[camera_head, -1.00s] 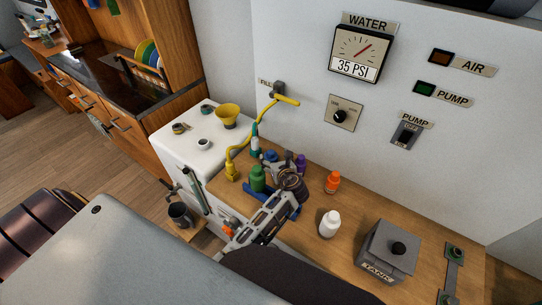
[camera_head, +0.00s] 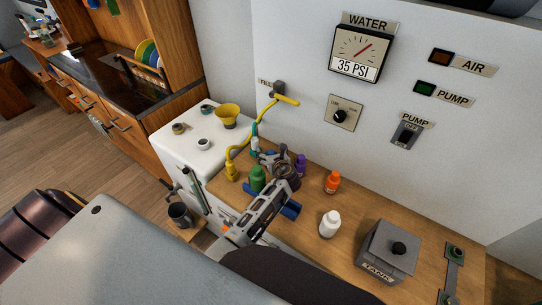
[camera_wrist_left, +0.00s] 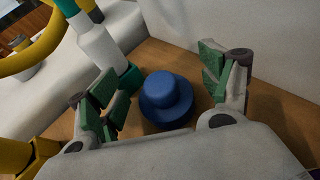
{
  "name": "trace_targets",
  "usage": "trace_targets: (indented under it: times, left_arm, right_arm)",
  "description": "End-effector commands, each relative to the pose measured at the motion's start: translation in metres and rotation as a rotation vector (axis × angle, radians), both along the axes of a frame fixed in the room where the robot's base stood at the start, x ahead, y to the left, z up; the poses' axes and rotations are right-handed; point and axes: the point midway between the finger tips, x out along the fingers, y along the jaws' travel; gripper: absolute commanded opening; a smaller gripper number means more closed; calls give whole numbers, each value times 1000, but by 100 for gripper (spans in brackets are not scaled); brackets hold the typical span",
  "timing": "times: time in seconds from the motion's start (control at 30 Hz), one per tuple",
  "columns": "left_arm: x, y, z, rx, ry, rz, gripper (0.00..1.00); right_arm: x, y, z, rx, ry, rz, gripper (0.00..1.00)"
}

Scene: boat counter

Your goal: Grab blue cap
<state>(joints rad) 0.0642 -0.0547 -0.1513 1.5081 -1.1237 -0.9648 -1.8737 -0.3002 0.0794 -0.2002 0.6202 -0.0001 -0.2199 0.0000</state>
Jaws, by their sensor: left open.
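The blue cap (camera_wrist_left: 171,88) sits on a round blue bottle (camera_wrist_left: 160,120), seen from above in the left wrist view. My left gripper (camera_wrist_left: 165,92) is open, with its green-padded fingers on either side of the blue bottle and gaps on both sides. In the head view this gripper (camera_head: 272,158) is at the back of the wooden counter, by the wall, and mostly hides the blue bottle. My right gripper does not show.
A green bottle (camera_head: 258,179), a purple bottle (camera_head: 300,164), an orange bottle (camera_head: 332,182) and a white bottle (camera_head: 329,224) stand around the arm. A yellow hose (camera_head: 240,142) runs behind. A grey tank box (camera_head: 385,252) is right.

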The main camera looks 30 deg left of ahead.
Motion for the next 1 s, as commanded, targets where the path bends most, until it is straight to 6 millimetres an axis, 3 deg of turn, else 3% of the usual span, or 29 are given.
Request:
trace_targets:
  times: [0.37, 0.77, 1.0]
  left_arm:
    - [0, 0, 0, 0, 0, 0, 79]
    - [0, 0, 0, 0, 0, 0, 31]
    - [0, 0, 0, 0, 0, 0, 30]
  right_arm:
    - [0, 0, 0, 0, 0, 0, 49]
    - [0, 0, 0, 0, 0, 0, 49]
    - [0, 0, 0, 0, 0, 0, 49]
